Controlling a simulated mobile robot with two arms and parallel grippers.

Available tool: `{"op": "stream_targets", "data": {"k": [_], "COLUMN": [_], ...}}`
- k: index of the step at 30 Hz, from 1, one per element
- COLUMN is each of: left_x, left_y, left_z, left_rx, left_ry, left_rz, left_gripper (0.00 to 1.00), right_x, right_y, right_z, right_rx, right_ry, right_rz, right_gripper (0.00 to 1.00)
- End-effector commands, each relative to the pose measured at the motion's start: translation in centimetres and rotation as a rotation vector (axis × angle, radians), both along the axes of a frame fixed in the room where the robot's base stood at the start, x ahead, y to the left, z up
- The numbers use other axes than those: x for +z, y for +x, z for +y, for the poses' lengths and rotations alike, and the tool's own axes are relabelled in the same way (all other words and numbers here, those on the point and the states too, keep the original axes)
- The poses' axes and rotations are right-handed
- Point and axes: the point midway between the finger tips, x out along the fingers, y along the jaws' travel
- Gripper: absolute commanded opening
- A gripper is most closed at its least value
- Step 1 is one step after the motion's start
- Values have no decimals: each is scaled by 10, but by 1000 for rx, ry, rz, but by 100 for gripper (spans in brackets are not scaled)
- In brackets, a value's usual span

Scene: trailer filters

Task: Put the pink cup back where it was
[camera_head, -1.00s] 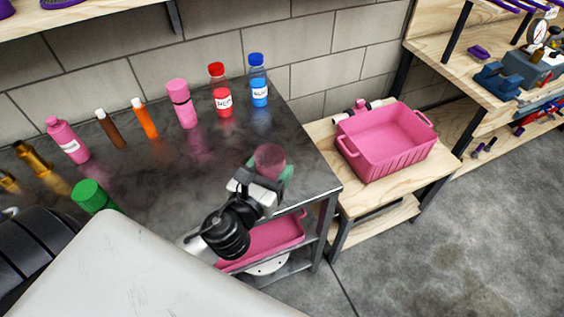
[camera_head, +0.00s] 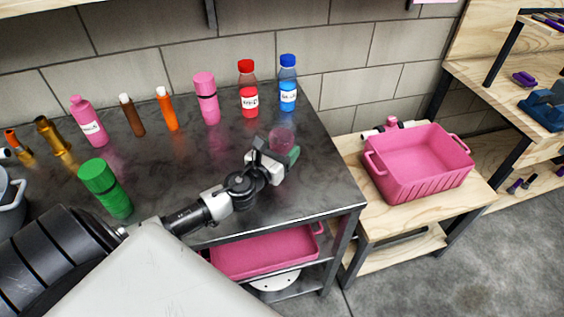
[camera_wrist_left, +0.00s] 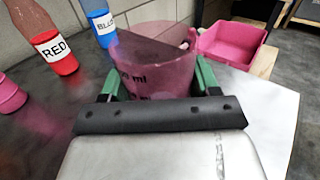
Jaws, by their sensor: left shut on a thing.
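The pink cup (camera_head: 282,138) is a translucent pink measuring cup with "ml" marks. It is at the right part of the dark metal table (camera_head: 215,165), and it also shows large in the left wrist view (camera_wrist_left: 155,75). My left gripper (camera_head: 283,157) is shut on the cup, with its green fingers (camera_wrist_left: 203,78) on either side of it. I cannot tell whether the cup's base touches the table. My right gripper is not in view.
A red-capped bottle (camera_head: 248,90) and a blue-capped bottle (camera_head: 288,85) stand behind the cup, with a pink bottle (camera_head: 206,98) to their left. A green bottle (camera_head: 105,188) stands at the left. A pink bin (camera_head: 420,165) sits on a wooden stand at the right.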

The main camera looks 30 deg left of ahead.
Motion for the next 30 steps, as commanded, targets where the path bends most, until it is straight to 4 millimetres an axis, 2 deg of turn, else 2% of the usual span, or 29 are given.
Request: {"op": "stream_targets", "data": {"k": [7,21,22,26,30], "left_x": [-38,-45,-44,-44,-44], "left_y": [0,0,0,0,0], "left_z": [0,0,0,0,0], "left_rx": [2,0,0,0,0], "left_ry": [-3,-1,-1,-1,-1], "left_rz": [3,2,2,2,2], "left_gripper": [33,33,65,84,87], "right_x": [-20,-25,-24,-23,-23], "right_y": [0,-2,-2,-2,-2], "right_z": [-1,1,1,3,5], "right_rx": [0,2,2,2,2], "right_ry": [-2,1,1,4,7], "right_rz": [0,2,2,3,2], "right_gripper": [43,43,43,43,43]}}
